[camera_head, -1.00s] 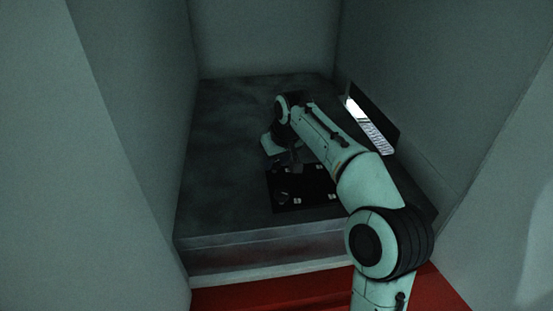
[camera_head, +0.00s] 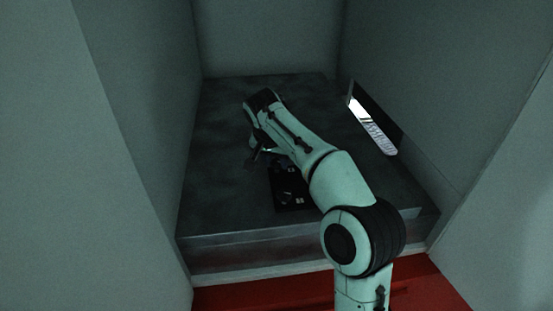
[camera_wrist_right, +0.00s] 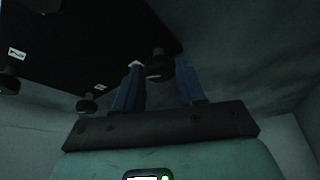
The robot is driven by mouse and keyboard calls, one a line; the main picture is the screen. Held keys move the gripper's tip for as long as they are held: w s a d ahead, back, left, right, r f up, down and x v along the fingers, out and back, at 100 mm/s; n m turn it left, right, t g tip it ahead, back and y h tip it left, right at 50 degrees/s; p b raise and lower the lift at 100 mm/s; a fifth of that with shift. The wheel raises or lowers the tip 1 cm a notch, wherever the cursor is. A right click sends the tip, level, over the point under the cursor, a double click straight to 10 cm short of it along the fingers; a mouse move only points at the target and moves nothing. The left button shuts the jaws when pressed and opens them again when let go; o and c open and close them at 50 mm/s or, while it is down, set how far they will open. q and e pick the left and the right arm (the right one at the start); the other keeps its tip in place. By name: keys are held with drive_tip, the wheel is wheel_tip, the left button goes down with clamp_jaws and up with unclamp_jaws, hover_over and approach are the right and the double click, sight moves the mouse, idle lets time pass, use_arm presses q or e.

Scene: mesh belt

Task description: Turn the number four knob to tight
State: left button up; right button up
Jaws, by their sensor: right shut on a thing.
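The black knob panel (camera_head: 287,204) lies on the dark bench top; my right arm covers part of it. In the right wrist view the panel (camera_wrist_right: 90,35) fills the upper left. My right gripper (camera_head: 256,157) is at the panel's far left corner. In the right wrist view my right gripper (camera_wrist_right: 160,75) has its two blue fingers closed around a dark round knob (camera_wrist_right: 158,69) at the panel's edge. A small white label sits beside this knob; I cannot read its number. Two other dark knobs (camera_wrist_right: 87,104) (camera_wrist_right: 8,82) stand to the left, with white labels. My left gripper is out of view.
The bench top (camera_head: 215,180) is clear to the left of the panel. Grey walls (camera_head: 130,110) close in on the left, back and right. A bright slot (camera_head: 372,125) is in the right wall. The floor in front is red (camera_head: 240,298).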

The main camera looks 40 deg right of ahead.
drive_tip(key=shift+m, duration=0.4)
drive_tip(key=o, duration=1.1)
drive_tip(key=shift+c, duration=0.2)
drive_tip(key=v, duration=1.3)
drive_tip(key=shift+a+r, duration=0.15)
drive_tip(key=shift+r, duration=0.05)
drive_tip(key=shift+w, duration=0.15)
